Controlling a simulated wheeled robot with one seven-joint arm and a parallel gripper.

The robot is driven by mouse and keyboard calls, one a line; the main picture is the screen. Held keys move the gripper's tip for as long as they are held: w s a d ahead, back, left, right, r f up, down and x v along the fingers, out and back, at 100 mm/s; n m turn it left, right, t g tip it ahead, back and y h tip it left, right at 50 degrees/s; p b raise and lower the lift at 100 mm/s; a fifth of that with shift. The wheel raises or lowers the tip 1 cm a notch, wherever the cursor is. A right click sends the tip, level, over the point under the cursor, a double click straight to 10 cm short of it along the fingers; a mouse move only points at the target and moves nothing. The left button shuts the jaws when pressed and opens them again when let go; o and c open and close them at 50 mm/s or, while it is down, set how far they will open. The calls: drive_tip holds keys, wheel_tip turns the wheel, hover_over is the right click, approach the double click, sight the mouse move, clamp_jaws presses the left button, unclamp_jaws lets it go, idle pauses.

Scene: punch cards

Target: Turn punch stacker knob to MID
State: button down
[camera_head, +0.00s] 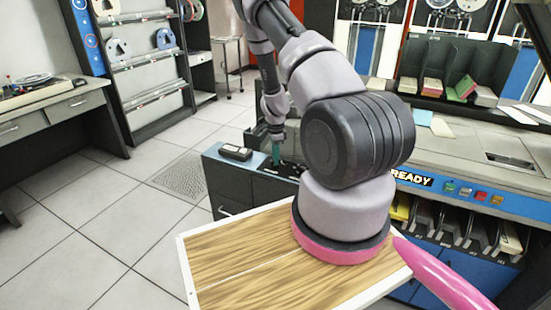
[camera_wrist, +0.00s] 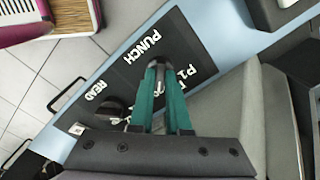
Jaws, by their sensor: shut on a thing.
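The black control panel (camera_wrist: 125,75) on the blue-topped machine carries white lettering that reads PUNCH and READ, plus another label partly hidden behind my fingers. My gripper (camera_wrist: 164,68) has teal fingers and is shut on a dark knob (camera_wrist: 160,59) beside the PUNCH lettering. The knob's pointer and setting cannot be made out. A second dark knob (camera_wrist: 114,106) sits beside READ, apart from the fingers. In the head view, my gripper (camera_head: 276,158) reaches down onto the panel, and my arm stands in front of much of the machine.
The card machine (camera_head: 460,150) with buttons and card pockets extends to the right. A desk (camera_head: 60,110) and shelves (camera_head: 145,75) stand at left. The tiled floor (camera_head: 100,210) between is clear.

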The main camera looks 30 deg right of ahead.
drive_tip(key=c, duration=0.9)
unclamp_jaws()
wheel_tip(320, 180, up, 11)
drive_tip(key=shift+f, duration=0.1)
